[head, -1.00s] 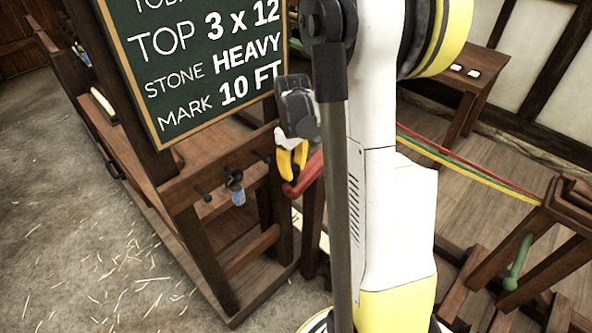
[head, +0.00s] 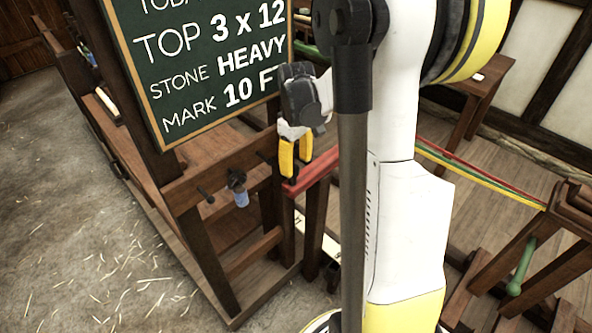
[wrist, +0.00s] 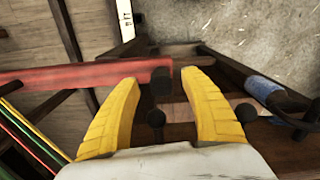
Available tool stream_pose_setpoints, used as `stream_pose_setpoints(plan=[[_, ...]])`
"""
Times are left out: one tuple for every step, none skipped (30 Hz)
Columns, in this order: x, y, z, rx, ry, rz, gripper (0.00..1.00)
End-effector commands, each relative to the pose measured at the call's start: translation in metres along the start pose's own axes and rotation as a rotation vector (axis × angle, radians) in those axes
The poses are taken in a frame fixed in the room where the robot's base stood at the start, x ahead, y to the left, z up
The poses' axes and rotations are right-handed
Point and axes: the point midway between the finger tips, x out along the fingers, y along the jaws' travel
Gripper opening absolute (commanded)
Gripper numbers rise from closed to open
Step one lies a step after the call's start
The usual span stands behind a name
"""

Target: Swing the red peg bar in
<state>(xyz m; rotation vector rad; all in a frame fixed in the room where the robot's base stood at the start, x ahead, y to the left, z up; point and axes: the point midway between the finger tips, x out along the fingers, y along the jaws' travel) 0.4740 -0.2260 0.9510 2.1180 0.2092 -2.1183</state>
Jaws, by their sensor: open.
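The red peg bar (head: 312,170) sits beside the wooden frame below the chalkboard, its free end near the frame's front rail. It also shows in the wrist view (wrist: 90,76), running in from the left and ending between the fingers. My gripper (head: 295,172) is open above the bar's free end. In the wrist view my two yellow fingers (wrist: 160,95) are spread, with the bar's end and dark round pegs (wrist: 161,82) visible between them. I cannot tell whether a finger touches the bar.
A chalkboard (head: 215,60) stands close to my gripper. A blue-handled tool (head: 238,188) is on the rail. Red, yellow and green ropes (head: 480,173) run to a stand with a green handle (head: 521,265). The straw-strewn floor at left is clear.

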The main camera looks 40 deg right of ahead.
Motion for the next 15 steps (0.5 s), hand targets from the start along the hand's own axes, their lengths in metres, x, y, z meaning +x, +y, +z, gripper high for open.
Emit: stream_pose_setpoints(plan=[[-0.013,0.0,0.0,0.0,0.0,0.0,0.53],[-0.02,0.0,0.0,0.0,0.0,0.0,0.53],[-0.029,0.0,0.0,0.0,0.0,0.0,0.53],[-0.036,0.0,0.0,0.0,0.0,0.0,0.53],[-0.042,0.0,0.0,0.0,0.0,0.0,0.53],[-0.051,0.0,0.0,0.0,0.0,0.0,0.53],[-0.056,0.0,0.0,0.0,0.0,0.0,0.53],[-0.061,0.0,0.0,0.0,0.0,0.0,0.53],[-0.068,0.0,0.0,0.0,0.0,0.0,0.53],[-0.072,0.0,0.0,0.0,0.0,0.0,0.53],[-0.075,0.0,0.0,0.0,0.0,0.0,0.53],[-0.079,0.0,0.0,0.0,0.0,0.0,0.53],[-0.081,0.0,0.0,0.0,0.0,0.0,0.53],[-0.083,0.0,0.0,0.0,0.0,0.0,0.53],[-0.085,0.0,0.0,0.0,0.0,0.0,0.53]])
